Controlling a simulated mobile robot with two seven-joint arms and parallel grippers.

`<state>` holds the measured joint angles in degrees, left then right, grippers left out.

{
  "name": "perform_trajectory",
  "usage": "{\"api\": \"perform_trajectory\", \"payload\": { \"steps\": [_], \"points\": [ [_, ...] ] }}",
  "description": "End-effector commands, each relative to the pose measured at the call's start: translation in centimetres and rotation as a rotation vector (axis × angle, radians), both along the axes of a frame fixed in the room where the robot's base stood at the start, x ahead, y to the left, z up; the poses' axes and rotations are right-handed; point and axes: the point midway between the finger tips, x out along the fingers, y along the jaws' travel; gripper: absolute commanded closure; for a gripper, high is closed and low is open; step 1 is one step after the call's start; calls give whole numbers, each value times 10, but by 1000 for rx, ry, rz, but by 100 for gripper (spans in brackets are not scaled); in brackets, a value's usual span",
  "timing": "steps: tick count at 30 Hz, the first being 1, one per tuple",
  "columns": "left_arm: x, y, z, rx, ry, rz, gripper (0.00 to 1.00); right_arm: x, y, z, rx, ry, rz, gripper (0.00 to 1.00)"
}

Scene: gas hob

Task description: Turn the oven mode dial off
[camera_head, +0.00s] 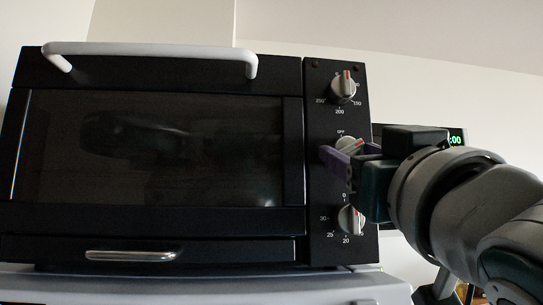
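The oven mode dial (347,144) is the middle one of three silver knobs on the black control panel, under the "OFF" mark. Its red and white pointer is tilted to the upper right of that mark. My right gripper (350,155) reaches in from the right, with its purple fingertips at the dial. The fingers look apart, one at the dial's lower left and one at its right. The gripper hides the dial's lower part; I cannot tell whether the fingers touch it. My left gripper is out of view.
The temperature dial (343,88) is above and the timer dial (347,220) below, close to my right gripper. The black oven (150,215) has its door closed, with a white handle (150,49) on top. A green-lit display (456,140) is partly hidden behind my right arm.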

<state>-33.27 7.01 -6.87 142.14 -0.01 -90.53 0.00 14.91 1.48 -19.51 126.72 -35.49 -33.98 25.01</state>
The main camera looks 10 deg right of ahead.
Motion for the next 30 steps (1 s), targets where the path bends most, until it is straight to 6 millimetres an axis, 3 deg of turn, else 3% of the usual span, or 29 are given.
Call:
{"api": "perform_trajectory", "payload": {
  "steps": [2, 14, 30],
  "points": [
    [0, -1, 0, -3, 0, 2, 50, 0, 0, 0, 0, 0, 0, 55],
    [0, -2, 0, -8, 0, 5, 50, 0, 0, 0, 0, 0, 1, 100],
    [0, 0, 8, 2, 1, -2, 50, 0, 0, 1, -96, -2, 3, 100]
  ]
}}
